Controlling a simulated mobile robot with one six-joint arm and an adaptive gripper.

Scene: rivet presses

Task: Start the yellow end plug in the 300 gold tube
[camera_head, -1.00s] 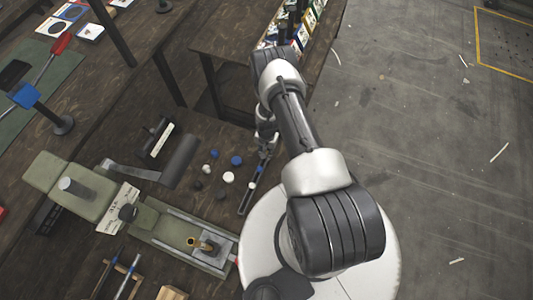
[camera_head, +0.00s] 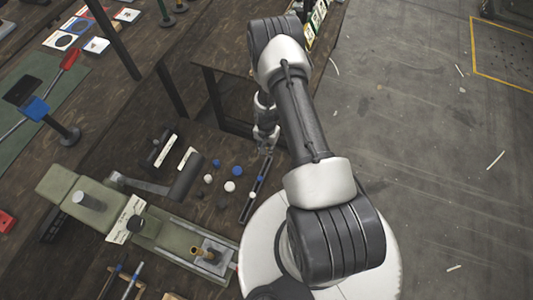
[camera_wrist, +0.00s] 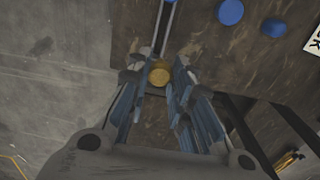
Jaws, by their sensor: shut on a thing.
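My gripper (camera_wrist: 158,90) is shut on a round yellow-gold piece, the yellow end plug (camera_wrist: 160,74), seen end-on between the fingers in the wrist view. In the head view my gripper (camera_head: 266,146) is small and partly hidden, just above the far end of a narrow dark rack on the bench; the plug cannot be made out there.
The narrow rack (camera_head: 250,208) holds blue and white pieces. Loose blue (camera_head: 238,171), white (camera_head: 230,186) and dark plugs lie left of it. The press (camera_head: 165,232), with its long dark-handled lever (camera_head: 187,178), stands further left. Open floor lies to the right.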

